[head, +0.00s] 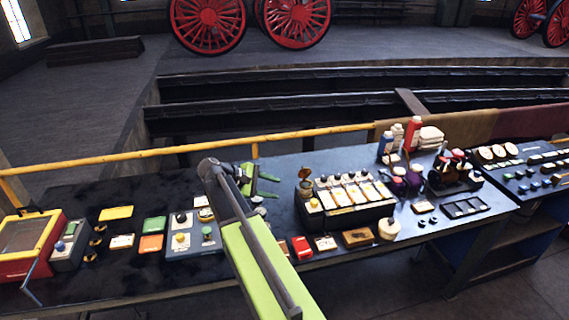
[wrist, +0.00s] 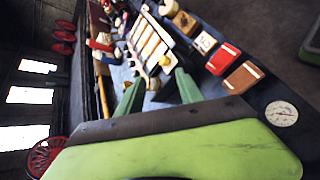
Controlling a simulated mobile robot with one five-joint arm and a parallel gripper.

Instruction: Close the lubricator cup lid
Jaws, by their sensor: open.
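The lubricator (head: 345,212) is a dark box with a row of pale panels and dark knobs on the bench, right of my gripper. At its left back corner is a small copper-brown cup (head: 305,186). Its round lid (head: 305,172) appears to stand up, open. My gripper (head: 273,187) has green fingers, spread open and empty, a short way left of the cup and apart from it. In the wrist view, the fingertips (wrist: 158,80) point at the lubricator's end, where a yellow knob (wrist: 165,61) shows between them. The cup is not clear there.
Left on the bench are a red and yellow box (head: 30,242), colored blocks and a panel with knobs (head: 193,236). Red (head: 301,247) and brown (head: 358,237) blocks lie in front of the lubricator. Bottles (head: 412,134) stand behind right. A yellow rail (head: 190,146) runs behind the bench.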

